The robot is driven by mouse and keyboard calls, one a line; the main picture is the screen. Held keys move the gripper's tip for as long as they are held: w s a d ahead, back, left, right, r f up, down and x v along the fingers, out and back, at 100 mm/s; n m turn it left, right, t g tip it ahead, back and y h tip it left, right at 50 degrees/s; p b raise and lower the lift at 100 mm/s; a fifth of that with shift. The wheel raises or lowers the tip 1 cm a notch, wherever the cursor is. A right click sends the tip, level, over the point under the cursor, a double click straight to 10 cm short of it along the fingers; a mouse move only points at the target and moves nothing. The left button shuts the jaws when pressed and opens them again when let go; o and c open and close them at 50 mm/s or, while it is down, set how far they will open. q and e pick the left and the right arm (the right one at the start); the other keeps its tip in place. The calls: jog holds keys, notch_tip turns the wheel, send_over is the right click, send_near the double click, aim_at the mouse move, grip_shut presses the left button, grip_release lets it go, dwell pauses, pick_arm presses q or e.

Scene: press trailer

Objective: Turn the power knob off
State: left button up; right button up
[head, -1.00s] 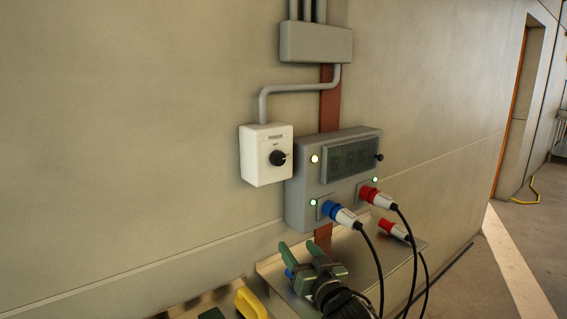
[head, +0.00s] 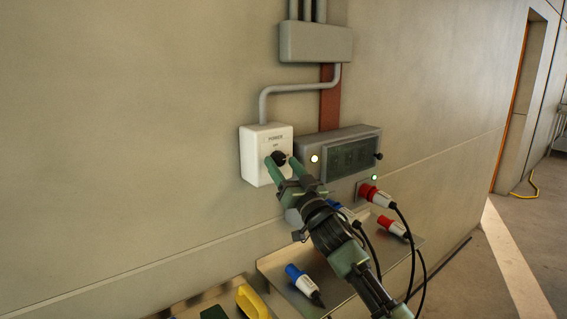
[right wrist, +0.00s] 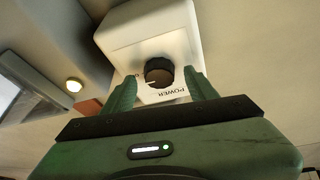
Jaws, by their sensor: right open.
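The black power knob (head: 279,157) sits on the front of a white box (head: 254,160) on the wall. In the right wrist view the knob (right wrist: 159,72) shows on the white box (right wrist: 148,30), with the word POWER upside down beside it. My right gripper (head: 279,164) is open at the knob in the head view. In the right wrist view its green fingers (right wrist: 158,84) stand on either side of the knob, with gaps visible; I cannot tell whether they touch it. My left gripper is not in view.
A grey socket box (head: 312,150) with lit lamps is beside the white box. A red plug (head: 374,196) is in it. A metal shelf (head: 275,272) below holds a loose blue plug (head: 300,281) and a red plug (head: 391,226). A yellow handle (head: 251,302) is lower left.

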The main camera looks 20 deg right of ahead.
jog(key=shift+w, duration=0.1)
grip_shut()
jog(key=shift+n, duration=0.4)
jog(key=n+y, duration=0.2)
jog(key=n, duration=0.1)
jog(key=n+y, duration=0.1)
jog(key=n, duration=0.1)
jog(key=shift+w+d+g+y, duration=0.1)
jog(key=shift+d+g+y, duration=0.15)
jog(key=shift+g+y, duration=0.05)
jog(key=n+g+y, duration=0.1)
jog(key=n, duration=0.2)
jog(key=n+y+p, duration=0.1)
jog(key=n+y, duration=0.1)
jog(key=n, duration=0.2)
jog(key=shift+d+r+g, duration=0.1)
jog(key=shift+d+g, duration=0.1)
jog(key=shift+g, duration=0.2)
jog(key=n+g+y+p, duration=0.1)
jog(key=n, duration=0.2)
jog(key=n+g+y, duration=0.1)
jog(key=n+g, duration=0.1)
jog(key=n, duration=0.2)
jog(key=shift+w+d+r+p, duration=0.1)
jog(key=shift+d+r+p, duration=0.05)
jog(key=shift+p, duration=0.25)
jog(key=shift+n+g+p, duration=0.6)
jog(key=shift+n+g, duration=0.4)
jog(key=shift+n, duration=1.4)
